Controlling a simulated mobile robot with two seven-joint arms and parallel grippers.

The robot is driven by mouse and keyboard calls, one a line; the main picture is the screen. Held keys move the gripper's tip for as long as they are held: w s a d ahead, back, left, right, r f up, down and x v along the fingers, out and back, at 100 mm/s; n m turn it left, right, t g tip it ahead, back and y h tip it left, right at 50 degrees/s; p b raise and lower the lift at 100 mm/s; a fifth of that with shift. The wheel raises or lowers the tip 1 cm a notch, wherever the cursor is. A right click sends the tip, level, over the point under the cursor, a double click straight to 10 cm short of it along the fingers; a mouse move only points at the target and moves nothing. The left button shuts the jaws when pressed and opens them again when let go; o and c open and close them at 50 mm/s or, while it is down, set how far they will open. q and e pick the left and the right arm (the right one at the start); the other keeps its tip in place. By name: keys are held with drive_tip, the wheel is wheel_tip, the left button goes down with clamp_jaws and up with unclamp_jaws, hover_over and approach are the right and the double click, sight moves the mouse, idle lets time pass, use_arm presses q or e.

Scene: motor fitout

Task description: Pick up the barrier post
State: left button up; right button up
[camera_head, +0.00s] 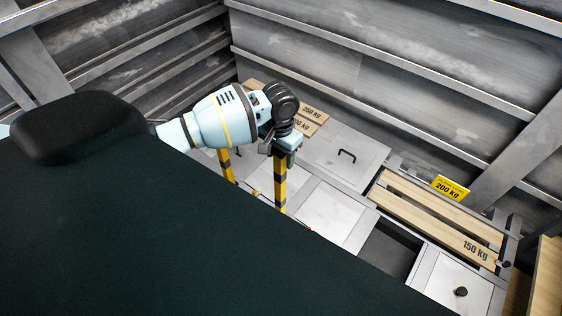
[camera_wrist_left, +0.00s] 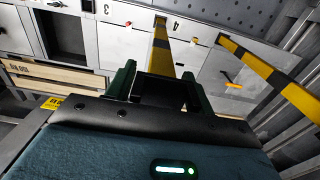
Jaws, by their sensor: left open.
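Two yellow-and-black striped barrier posts show in the head view. One post (camera_head: 280,187) stands directly below my left gripper (camera_head: 285,151), and the other post (camera_head: 226,166) is to its left, partly hidden by my arm. In the left wrist view, one striped post (camera_wrist_left: 160,50) lines up with the gap between the dark green fingers of my left gripper (camera_wrist_left: 157,85). The second post (camera_wrist_left: 270,70) slants across the right side. My left gripper is open. I cannot tell whether its fingers touch the post. My right gripper is not in view.
Grey cabinets with a black handle (camera_head: 347,156) and a knob (camera_head: 461,292) lie below and right of the arm. A wooden slatted shelf (camera_head: 430,215) marked 150 kg is at right, near a yellow 200 kg sign (camera_head: 450,188). Ribbed metal walls close off the back.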

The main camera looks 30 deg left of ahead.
use_arm(q)
clamp_jaws()
idle(0.3)
drive_tip(key=shift+r, duration=0.1)
